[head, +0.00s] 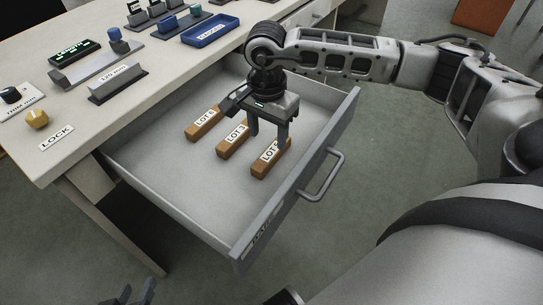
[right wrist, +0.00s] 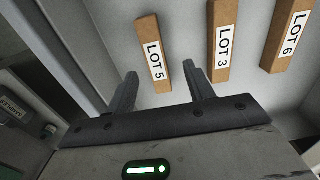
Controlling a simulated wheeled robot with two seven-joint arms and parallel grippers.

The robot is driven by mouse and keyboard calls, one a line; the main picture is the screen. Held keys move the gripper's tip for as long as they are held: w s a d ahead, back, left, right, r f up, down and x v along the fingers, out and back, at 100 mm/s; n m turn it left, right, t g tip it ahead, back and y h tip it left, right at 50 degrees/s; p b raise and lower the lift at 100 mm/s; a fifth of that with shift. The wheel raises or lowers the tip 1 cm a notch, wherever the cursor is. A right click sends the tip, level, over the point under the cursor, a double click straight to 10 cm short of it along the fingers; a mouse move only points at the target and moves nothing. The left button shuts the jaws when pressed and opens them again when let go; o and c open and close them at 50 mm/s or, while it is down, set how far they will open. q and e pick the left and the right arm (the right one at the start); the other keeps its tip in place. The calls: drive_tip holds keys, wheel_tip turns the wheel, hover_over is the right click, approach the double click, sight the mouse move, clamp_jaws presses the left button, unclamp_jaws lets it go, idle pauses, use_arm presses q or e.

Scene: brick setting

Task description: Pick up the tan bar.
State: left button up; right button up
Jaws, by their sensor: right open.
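Three similar tan bars lie side by side in the open drawer (head: 175,185), labelled LOT 6 (head: 201,126), LOT 3 (head: 228,149) and LOT 5 (head: 262,170). My right gripper (head: 268,140) is open and empty, pointing down over the drawer by the LOT 5 bar. The LOT 3 bar (right wrist: 221,70) and LOT 6 bar (right wrist: 275,55) lie to the right there. My left gripper (head: 134,292) shows only its fingertips, spread apart, at the bottom edge.
The drawer's front wall (head: 310,165) with its handle (head: 322,178) rises beside the LOT 5 bar. The drawer floor left of the bars is clear.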

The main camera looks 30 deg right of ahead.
sight(272, 152)
drive_tip(key=f, duration=0.3)
drive_tip(key=f+b, duration=0.1)
drive_tip(key=f, duration=0.1)
drive_tip(key=shift+s+d+f, duration=0.25)
drive_tip(key=shift+d+f, duration=0.05)
drive_tip(key=shift+d, duration=0.05)
drive_tip(key=shift+f, duration=0.15)
use_arm(q)
drive_tip(key=shift+w+d+f, duration=0.15)
drive_tip(key=shift+d+f, duration=0.05)
drive_tip(key=shift+f, duration=0.7)
use_arm(e)
drive_tip(key=c, duration=1.1)
